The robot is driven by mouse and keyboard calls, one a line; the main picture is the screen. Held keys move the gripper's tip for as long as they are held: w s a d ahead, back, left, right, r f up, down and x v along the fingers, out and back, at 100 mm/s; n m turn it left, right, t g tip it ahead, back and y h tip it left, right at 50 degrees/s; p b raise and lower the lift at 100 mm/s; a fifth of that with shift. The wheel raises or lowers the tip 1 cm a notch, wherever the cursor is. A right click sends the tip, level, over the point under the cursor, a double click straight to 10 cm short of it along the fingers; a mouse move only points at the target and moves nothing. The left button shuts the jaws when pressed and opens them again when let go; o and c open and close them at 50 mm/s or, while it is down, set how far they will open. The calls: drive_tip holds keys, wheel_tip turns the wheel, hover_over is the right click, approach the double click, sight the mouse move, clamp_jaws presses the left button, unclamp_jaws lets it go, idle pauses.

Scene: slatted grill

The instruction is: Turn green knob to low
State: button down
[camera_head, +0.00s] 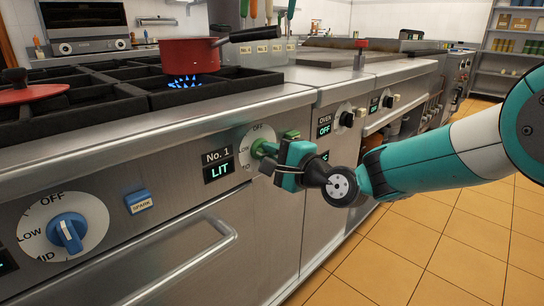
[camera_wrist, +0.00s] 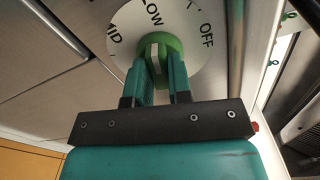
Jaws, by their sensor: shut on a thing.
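The green knob (camera_head: 262,149) is on the front panel, in the middle of a white dial marked OFF, LOW and MID. It also shows in the wrist view (camera_wrist: 154,46), between the fingertips. Its pale mark there appears to point up toward the word LOW (camera_wrist: 152,15); OFF is to the right and MID to the left. My gripper (camera_head: 272,160) is shut on the knob, its two teal fingers (camera_wrist: 157,72) on either side of it. The fingers hide the knob's lower part in the wrist view.
The No. 1 display (camera_head: 218,172) left of the dial reads LIT. A blue flame (camera_head: 184,82) burns under the red pan (camera_head: 190,54). A blue knob (camera_head: 67,232), a blue SPARK button (camera_head: 138,201) and an oven handle (camera_head: 185,262) are to the left. Tiled floor (camera_head: 450,230) is open at right.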

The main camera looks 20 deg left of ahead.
drive_tip(key=shift+f+n, duration=0.1)
drive_tip(key=shift+n, duration=0.2)
drive_tip(key=c, duration=1)
unclamp_jaws()
drive_tip(key=shift+c, duration=0.2)
drive_tip(key=b+v, duration=0.1)
drive_tip(key=v, duration=1.6)
drive_tip(key=shift+s+d, duration=0.2)
drive_tip(key=shift+d, duration=0.05)
